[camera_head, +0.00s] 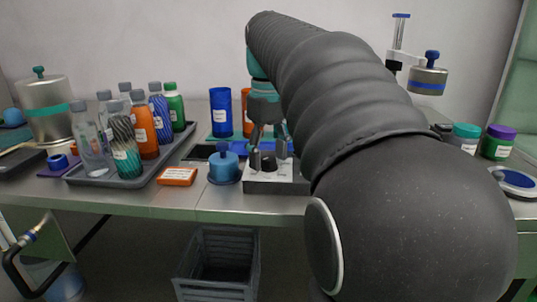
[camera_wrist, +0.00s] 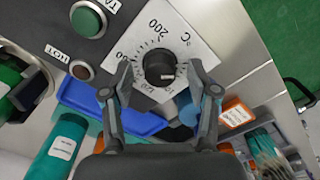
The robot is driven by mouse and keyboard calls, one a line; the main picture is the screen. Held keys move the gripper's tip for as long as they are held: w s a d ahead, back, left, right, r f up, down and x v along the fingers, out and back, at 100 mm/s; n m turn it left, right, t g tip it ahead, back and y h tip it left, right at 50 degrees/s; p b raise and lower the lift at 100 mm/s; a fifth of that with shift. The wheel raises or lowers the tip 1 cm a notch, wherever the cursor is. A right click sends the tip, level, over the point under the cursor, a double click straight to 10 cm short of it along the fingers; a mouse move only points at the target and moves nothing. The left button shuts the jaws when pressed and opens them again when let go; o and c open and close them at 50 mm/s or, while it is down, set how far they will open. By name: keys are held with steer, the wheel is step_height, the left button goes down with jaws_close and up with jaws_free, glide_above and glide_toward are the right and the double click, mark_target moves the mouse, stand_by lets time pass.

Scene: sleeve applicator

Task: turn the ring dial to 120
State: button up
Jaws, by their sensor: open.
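The dial is a black knob (camera_wrist: 160,66) on a white scale plate (camera_wrist: 188,38) marked 100, 200 and °C. A short pale mark shows on the knob, toward the lower side in the wrist view; I cannot tell the exact reading. Part of the scale is hidden by the knob and my fingers. My gripper (camera_wrist: 158,80) is open, with one finger on each side of the knob; contact is unclear.
A green button (camera_wrist: 88,20) and a red lamp or button (camera_wrist: 81,70) sit beside the dial. A blue lidded pot (camera_head: 224,168) and an orange box (camera_head: 177,176) stand left of the control box. A bottle tray (camera_head: 115,182) is farther left.

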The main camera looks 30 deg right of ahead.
jaws_close()
